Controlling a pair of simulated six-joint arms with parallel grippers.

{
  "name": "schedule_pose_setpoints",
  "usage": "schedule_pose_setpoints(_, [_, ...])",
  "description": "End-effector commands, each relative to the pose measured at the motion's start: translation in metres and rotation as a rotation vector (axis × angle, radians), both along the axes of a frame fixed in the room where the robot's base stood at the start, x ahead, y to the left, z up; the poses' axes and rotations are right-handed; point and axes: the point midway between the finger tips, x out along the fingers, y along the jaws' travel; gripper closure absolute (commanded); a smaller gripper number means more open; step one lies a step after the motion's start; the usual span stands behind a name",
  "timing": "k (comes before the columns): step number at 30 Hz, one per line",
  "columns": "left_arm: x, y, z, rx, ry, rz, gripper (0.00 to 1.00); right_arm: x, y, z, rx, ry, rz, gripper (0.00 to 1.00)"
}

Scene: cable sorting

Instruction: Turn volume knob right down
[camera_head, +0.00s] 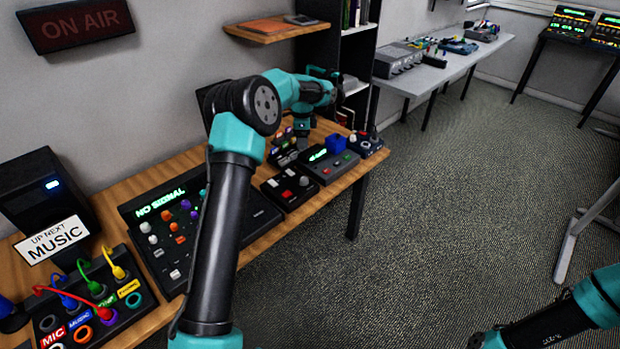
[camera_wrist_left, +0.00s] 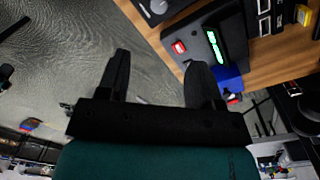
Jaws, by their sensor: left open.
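A mixer console (camera_head: 165,225) on the desk carries white, orange and purple knobs and a green lit display; my left arm partly covers it. A small box with knobs (camera_head: 366,144) sits near the desk's right end. I see no readable label that tells which knob is the volume knob. My left gripper (camera_wrist_left: 158,62) is open and empty, with its fingers spread over the floor and desk edge in the left wrist view. A blue block (camera_wrist_left: 229,77) shows beside its right finger, on or by a display box (camera_head: 328,163).
A patch box (camera_head: 88,310) with coloured cables and a MUSIC sign (camera_head: 55,240) stand at the desk's left. A small button box (camera_head: 288,188) sits mid-desk. A shelf unit (camera_head: 357,50) and a white table (camera_head: 440,70) stand behind.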

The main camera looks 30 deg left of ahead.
Motion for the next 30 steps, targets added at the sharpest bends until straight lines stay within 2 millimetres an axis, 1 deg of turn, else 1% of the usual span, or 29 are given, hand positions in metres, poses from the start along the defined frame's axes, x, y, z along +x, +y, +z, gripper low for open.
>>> schedule_pose_setpoints(5, [0.0,-0.001,-0.004,0.0,0.001,0.0,0.4,0.0,0.0,0.0,0.0,0.0,0.0,0.57])
schedule_pose_setpoints(8, [0.0,-0.001,-0.011,-0.001,0.002,0.001,0.4,0.0,0.0,0.0,0.0,0.0,-0.001,0.57])
schedule_pose_setpoints(11, [-0.001,-0.001,-0.023,-0.001,0.003,0.001,0.4,0.0,0.0,0.0,0.0,0.0,-0.001,0.57])
schedule_pose_setpoints(30, [-0.005,-0.004,-0.13,-0.001,0.002,0.001,0.4,0.0,0.0,0.0,0.0,0.0,-0.001,0.57])
